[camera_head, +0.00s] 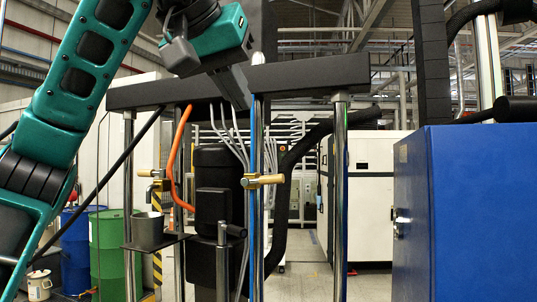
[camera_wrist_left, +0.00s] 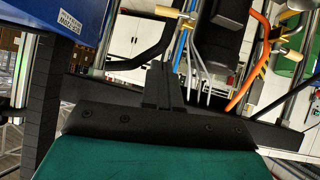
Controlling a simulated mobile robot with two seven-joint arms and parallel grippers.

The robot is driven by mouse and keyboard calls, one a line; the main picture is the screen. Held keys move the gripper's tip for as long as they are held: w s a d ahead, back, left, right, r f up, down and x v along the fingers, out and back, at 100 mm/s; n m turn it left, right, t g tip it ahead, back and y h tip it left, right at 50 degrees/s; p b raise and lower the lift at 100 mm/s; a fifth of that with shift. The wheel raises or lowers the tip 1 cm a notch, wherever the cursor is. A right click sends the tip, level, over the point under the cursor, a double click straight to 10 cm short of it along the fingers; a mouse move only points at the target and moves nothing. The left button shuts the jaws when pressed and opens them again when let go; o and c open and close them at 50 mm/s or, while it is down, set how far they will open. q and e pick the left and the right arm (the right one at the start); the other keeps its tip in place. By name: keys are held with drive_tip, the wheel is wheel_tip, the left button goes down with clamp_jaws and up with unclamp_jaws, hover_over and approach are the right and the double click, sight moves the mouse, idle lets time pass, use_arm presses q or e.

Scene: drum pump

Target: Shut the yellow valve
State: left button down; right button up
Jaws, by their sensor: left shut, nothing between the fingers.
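A yellow brass valve (camera_head: 262,181) sits on the upright blue pipe in the middle of the head view, its handle pointing sideways. It also shows at the top of the left wrist view (camera_wrist_left: 168,11). A second brass fitting (camera_head: 151,173) is at the left, above a grey cup (camera_head: 148,230); I cannot tell for sure which one the task names. My left gripper (camera_head: 241,97) points down in front of the dark crossbar, above the valve and apart from it. Its fingers (camera_wrist_left: 163,68) are together with nothing between them. My right gripper is not in view.
A dark crossbar (camera_head: 320,75) on metal posts spans the pump frame. A black pump motor (camera_head: 212,210) and an orange hose (camera_head: 172,165) are behind the posts. A blue cabinet (camera_head: 480,215) fills the right; a green drum (camera_head: 108,250) stands left.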

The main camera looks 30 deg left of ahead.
use_arm(q)
hover_over(274, 177)
drive_tip(key=s, duration=0.4)
wheel_tip(274, 177, down, 5)
drive_tip(key=f, duration=0.1)
drive_tip(key=w+f+b, duration=0.1)
drive_tip(key=f, duration=0.1)
drive_tip(key=w+f, duration=0.1)
drive_tip(key=shift+a+f+b, duration=0.15)
drive_tip(key=shift+b, duration=0.15)
drive_tip(key=shift+d+f+p, duration=0.2)
drive_tip(key=shift+f+p, duration=0.45)
drive_tip(key=shift+p, duration=0.1)
drive_tip(key=shift+d+f, duration=0.1)
drive_tip(key=shift+f, duration=0.1)
